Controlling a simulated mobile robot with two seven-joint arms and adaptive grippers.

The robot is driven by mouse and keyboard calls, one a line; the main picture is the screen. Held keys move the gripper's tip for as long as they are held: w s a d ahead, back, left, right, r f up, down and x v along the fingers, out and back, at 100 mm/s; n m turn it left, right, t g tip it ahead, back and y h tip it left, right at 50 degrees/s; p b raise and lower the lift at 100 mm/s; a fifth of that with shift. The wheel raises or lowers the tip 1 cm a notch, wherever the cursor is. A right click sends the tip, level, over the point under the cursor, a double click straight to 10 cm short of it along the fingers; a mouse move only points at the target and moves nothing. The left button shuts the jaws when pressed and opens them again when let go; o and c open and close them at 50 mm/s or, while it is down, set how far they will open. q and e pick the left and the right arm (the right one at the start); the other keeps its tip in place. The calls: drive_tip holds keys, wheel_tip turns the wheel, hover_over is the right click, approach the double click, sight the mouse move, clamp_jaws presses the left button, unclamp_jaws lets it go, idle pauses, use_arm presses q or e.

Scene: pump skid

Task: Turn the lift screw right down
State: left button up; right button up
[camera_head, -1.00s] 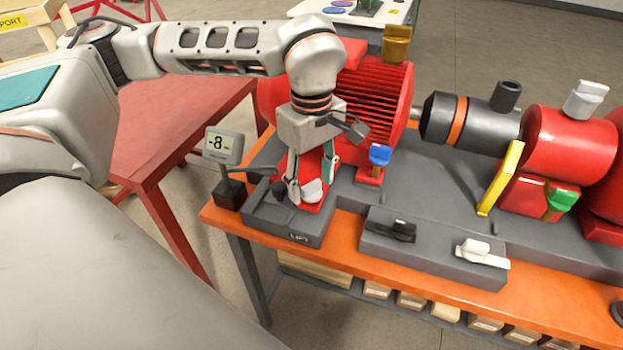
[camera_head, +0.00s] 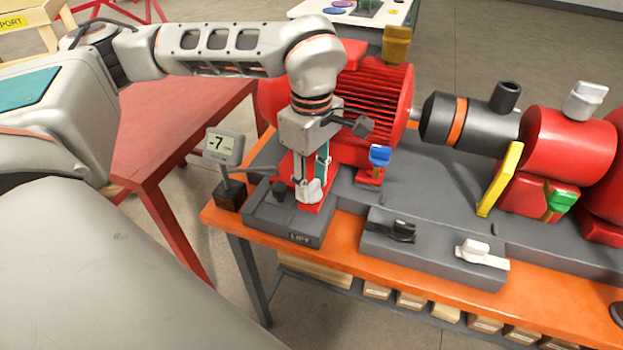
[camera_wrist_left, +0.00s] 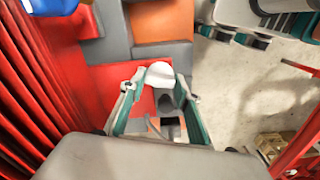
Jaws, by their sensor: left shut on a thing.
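My left gripper (camera_head: 309,192) points down over the grey block marked LIFT (camera_head: 290,225). It is shut on the pale rounded head of the lift screw (camera_wrist_left: 160,74), which shows between the fingertips in the left wrist view. The fingers hide most of the screw. A small display (camera_head: 222,147) on a stand beside the block reads -7. A teal-and-grey part of my own body shows at the upper right of the wrist view; I cannot tell whether it is my right gripper (camera_wrist_left: 275,22).
A red finned motor (camera_head: 370,110) stands close behind the gripper. A blue-topped handle (camera_head: 380,156) is just right of it. A grey panel (camera_head: 430,250) with a black knob (camera_head: 402,231) and a white knob (camera_head: 481,253) lies at the bench's front.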

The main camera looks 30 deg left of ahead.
use_arm(q)
drive_tip(key=n, duration=0.5)
drive_tip(key=shift+n, duration=0.3)
drive_tip(key=n, duration=1)
drive_tip(key=shift+n+b, duration=0.4)
drive_tip(key=n, duration=0.4)
drive_tip(key=shift+n, duration=0.4)
drive_tip(key=o, duration=1.1)
drive_tip(key=shift+o, duration=0.2)
